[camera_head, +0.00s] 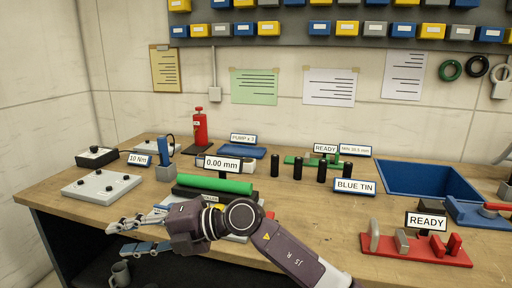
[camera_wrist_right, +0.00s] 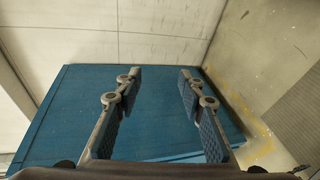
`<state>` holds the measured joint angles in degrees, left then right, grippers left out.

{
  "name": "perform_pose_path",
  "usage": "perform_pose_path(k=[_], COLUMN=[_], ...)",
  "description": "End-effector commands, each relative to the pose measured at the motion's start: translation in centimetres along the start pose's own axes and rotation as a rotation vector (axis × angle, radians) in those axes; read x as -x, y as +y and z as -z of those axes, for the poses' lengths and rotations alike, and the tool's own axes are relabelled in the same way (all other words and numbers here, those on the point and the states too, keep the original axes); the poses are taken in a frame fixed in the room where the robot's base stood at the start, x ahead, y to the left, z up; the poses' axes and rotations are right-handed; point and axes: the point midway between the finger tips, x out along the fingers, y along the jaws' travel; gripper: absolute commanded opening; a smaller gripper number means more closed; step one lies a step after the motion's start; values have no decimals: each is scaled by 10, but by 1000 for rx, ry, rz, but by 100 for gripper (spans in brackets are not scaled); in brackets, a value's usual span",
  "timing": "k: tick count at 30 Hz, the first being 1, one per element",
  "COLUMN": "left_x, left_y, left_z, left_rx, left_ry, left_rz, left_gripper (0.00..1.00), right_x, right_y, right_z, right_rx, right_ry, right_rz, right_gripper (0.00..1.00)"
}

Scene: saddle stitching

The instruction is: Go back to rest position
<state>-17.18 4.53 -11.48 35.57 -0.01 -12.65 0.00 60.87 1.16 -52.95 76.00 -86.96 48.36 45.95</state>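My right gripper (camera_head: 118,239) reaches in from the lower right and points left, in front of the workbench's near left edge. In the right wrist view its two fingers (camera_wrist_right: 161,78) stand apart with nothing between them. Behind them is a blue panel (camera_wrist_right: 155,110), seemingly the bench's side, with wall and floor beyond. My left gripper is in neither view.
The wooden workbench (camera_head: 300,215) holds a white block with black knobs (camera_head: 102,186), a green roller (camera_head: 213,183), several black cylinders, a blue tin (camera_head: 420,180) and a red fixture (camera_head: 415,249). A grey mug (camera_head: 121,273) sits lower, near my right gripper.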

Motion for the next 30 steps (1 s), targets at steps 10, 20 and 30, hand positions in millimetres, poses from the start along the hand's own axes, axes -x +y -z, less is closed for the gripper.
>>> perform_pose_path(k=[10,20,30], left_x=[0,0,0], left_y=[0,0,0], left_z=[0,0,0], left_rx=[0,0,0], left_ry=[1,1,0], left_rz=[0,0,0], left_gripper=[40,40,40], right_x=[133,292,364], right_y=[54,-130,-342], right_z=[-56,-89,36], right_rx=[-492,-1096,-1696], right_ry=[-408,-1023,-1521], right_rz=[-856,-1088,-823], right_gripper=[36,36,36])
